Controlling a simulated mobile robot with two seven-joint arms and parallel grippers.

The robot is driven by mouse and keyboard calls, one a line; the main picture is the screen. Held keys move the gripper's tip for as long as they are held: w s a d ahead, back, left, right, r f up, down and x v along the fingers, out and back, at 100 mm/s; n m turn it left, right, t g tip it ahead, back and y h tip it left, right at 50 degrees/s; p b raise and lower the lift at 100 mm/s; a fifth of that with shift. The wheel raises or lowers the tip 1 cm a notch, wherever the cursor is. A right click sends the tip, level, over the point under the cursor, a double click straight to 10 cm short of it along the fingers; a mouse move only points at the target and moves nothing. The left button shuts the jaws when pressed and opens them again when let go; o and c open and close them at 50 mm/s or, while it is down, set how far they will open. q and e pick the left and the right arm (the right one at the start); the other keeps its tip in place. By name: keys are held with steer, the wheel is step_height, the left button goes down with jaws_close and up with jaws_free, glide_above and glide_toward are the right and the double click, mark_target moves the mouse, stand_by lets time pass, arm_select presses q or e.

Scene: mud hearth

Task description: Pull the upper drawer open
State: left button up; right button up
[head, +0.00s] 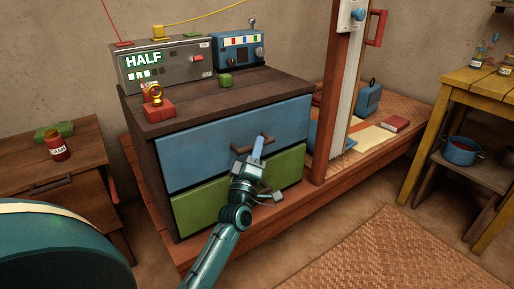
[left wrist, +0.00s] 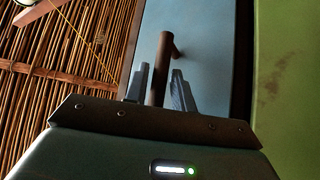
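The upper drawer (head: 195,156) is the blue front of a dark wooden cabinet (head: 150,190). Its front looks flush with the cabinet. Its brown bar handle (head: 266,141) shows near the middle, partly hidden by my gripper. My left gripper (head: 256,150) is at this handle, in front of the drawer. In the left wrist view the handle (left wrist: 160,75) stands between the two fingers of my left gripper (left wrist: 161,85), with narrow gaps on both sides, so the fingers look open around it. My right gripper is not in view.
A green lower drawer (head: 205,204) lies below, partly hidden by my left arm. On the cabinet top stand a grey HALF box (head: 180,70), a blue device (head: 238,50) and a red-based brass object (head: 156,103). A wooden post (head: 328,110) rises at right. The floor mat (head: 380,250) is clear.

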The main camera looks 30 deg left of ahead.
arm_select(q)
steer(key=shift+w+a+r, duration=0.15)
steer(key=shift+w+r, duration=0.05)
steer(key=shift+w, duration=0.3)
jaws_close()
